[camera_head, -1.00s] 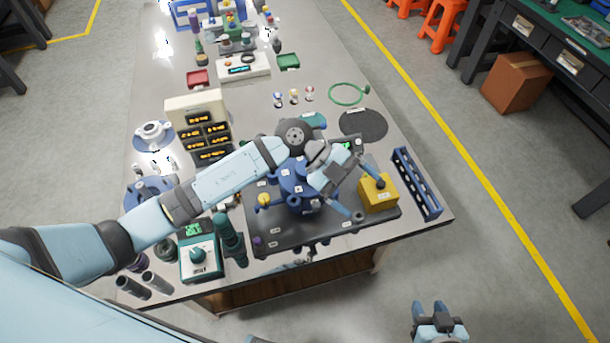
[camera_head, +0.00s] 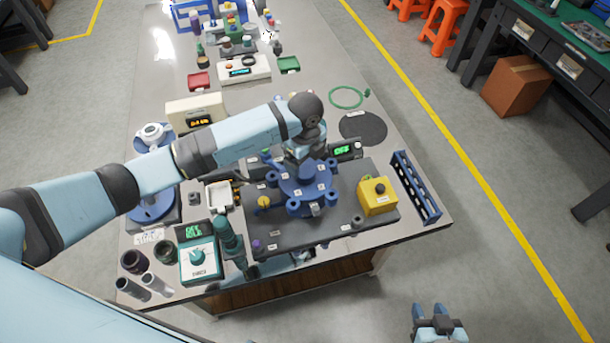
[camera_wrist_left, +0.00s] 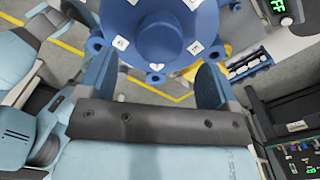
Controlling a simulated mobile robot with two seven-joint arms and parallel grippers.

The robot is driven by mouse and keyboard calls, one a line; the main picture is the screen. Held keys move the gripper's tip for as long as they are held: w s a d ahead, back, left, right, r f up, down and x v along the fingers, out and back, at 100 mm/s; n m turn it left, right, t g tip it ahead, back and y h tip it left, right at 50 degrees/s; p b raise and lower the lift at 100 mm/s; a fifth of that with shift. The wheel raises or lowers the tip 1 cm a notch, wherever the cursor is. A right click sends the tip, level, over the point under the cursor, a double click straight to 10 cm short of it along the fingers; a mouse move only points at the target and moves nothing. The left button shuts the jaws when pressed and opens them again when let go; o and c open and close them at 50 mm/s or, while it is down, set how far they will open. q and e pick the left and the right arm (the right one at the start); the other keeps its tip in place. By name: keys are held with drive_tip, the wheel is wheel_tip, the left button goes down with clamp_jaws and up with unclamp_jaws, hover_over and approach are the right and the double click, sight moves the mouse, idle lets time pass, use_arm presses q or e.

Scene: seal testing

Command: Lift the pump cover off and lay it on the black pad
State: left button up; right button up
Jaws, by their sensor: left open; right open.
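The blue pump cover (camera_head: 305,188), round with lugs and white labels, sits on the pump in the middle of the dark base plate. The black pad (camera_head: 363,128) is a bare dark disc on the table, to the right of and beyond the cover. My left gripper (camera_head: 303,158) is at the far side of the cover; my wrist partly hides its fingers. In the left wrist view the open fingers (camera_wrist_left: 153,75) flank the near edge of the cover (camera_wrist_left: 155,35); contact cannot be told. My right gripper (camera_head: 430,312) is open and empty, off the table's front edge.
A teal meter (camera_head: 199,258) and dark cylinders stand at the front left. A green ring (camera_head: 347,97) lies beyond the pad.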

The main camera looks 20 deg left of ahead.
sight(305, 170)
use_arm(q)
wheel_tip(305, 170, down, 5)
drive_tip(key=shift+r+p, duration=0.1)
drive_tip(key=shift+p, duration=0.8)
drive_tip(key=shift+f, duration=0.35)
drive_tip(key=c, duration=1.3)
drive_tip(key=shift+r, duration=0.1)
drive_tip(key=shift+c, duration=0.5)
drive_tip(key=shift+r, duration=0.1)
